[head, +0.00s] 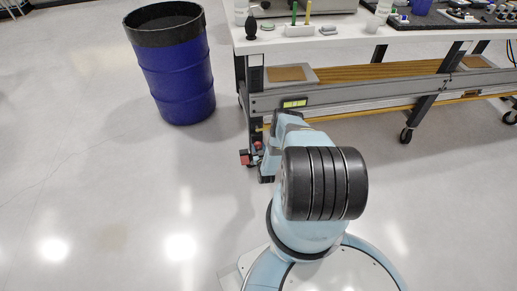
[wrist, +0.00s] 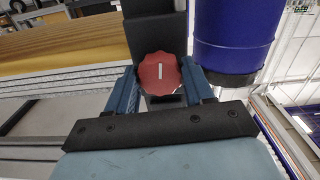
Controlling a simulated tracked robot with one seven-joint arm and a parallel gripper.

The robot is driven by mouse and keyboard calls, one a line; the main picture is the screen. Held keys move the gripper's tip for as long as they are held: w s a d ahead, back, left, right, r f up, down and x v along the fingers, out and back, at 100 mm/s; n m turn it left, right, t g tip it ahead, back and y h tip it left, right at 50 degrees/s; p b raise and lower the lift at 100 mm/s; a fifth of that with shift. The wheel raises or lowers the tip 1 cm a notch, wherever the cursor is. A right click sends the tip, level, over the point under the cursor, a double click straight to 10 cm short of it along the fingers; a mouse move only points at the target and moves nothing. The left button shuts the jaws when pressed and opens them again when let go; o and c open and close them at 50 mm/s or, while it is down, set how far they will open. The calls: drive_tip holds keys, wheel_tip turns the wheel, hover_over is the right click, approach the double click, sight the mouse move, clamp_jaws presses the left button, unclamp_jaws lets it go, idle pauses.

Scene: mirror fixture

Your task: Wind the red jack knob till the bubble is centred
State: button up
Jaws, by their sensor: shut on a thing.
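The red jack knob (wrist: 158,73) has a scalloped rim and a white line that stands nearly upright in the wrist view. My gripper (wrist: 160,76) is shut on it, with one blue finger on each side. In the head view the red knob (head: 258,145) shows small at the bench's near left leg, partly hidden by my arm. A yellow-green level vial (head: 295,103) sits on the bench's front rail above my gripper. Its bubble is too small to place.
A blue barrel (head: 178,70) with a dark rim stands left of the bench. The white bench top (head: 350,43) carries small tools and bottles. The floor at left is clear.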

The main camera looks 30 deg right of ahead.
drive_tip(key=shift+a+n, duration=0.1)
drive_tip(key=shift+n, duration=0.2)
drive_tip(key=o, duration=1)
drive_tip(key=shift+o, duration=0.2)
drive_tip(key=v, duration=1.3)
drive_tip(key=shift+s, duration=0.4)
drive_tip(key=shift+s+f, duration=0.1)
